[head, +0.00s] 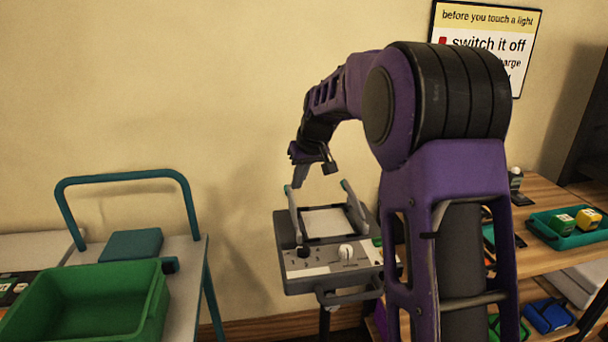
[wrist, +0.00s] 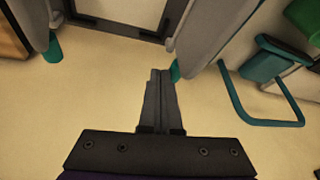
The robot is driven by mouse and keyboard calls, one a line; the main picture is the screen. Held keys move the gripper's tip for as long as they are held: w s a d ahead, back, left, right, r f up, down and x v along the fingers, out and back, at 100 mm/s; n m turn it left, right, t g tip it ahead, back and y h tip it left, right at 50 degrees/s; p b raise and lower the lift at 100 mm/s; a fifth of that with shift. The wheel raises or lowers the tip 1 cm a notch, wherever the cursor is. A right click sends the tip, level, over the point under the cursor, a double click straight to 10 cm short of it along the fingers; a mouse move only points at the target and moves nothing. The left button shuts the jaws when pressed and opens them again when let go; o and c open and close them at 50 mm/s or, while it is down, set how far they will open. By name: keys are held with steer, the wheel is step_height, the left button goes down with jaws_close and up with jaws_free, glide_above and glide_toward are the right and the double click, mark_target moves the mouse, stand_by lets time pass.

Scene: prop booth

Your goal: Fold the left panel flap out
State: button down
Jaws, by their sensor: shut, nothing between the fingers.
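The light panel (head: 328,222) faces up on a grey box, its pale face framed in black. Its left flap (head: 294,216) stands up along the left side, with a teal tip. In the wrist view this flap (wrist: 212,30) is on the right of the picture. The right flap (head: 355,210) also stands up, and in the wrist view it (wrist: 32,20) is on the left. My gripper (head: 299,184) is shut and empty, just above the left flap. In the wrist view my fingertips (wrist: 160,74) are beside its teal tip, on the inner side. I cannot tell whether they touch.
The box's front has a black knob and a white knob (head: 346,251). A teal-railed cart (head: 190,262) with a green bin (head: 90,305) stands left. A wooden shelf (head: 550,196) with a teal tray (head: 540,228) is right. The wall is close behind the panel.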

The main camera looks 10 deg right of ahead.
mark_target(285, 187)
steer(key=h, duration=0.1)
steer(key=a+h+p, duration=0.1)
steer(key=a, duration=0.1)
steer(key=shift+a+r+n+h, duration=0.15)
steer(key=shift+r+n+h, duration=0.1)
steer(key=shift+n+h, duration=0.15)
steer(key=h, duration=0.1)
steer(key=a+h, duration=0.1)
steer(key=shift+a+f+h, duration=0.25)
steer(key=shift+a+h, duration=0.05)
steer(key=a+h, duration=0.1)
steer(key=h, duration=0.1)
steer(key=a+f+n+h+b, duration=0.1)
steer(key=h, duration=0.1)
steer(key=shift+a+f, duration=0.2)
steer(key=shift+a, duration=0.05)
steer(key=shift+a+f+n+t+h+b, duration=0.25)
steer(key=shift+a+f+n+h+b, duration=0.15)
steer(key=shift+h, duration=0.65)
steer(key=shift+a+f+n+t+h+b, duration=0.3)
steer(key=shift+a+f+h, duration=0.1)
steer(key=shift+h, duration=0.65)
steer(key=shift+r+p, duration=0.55)
steer(key=shift+r, duration=0.35)
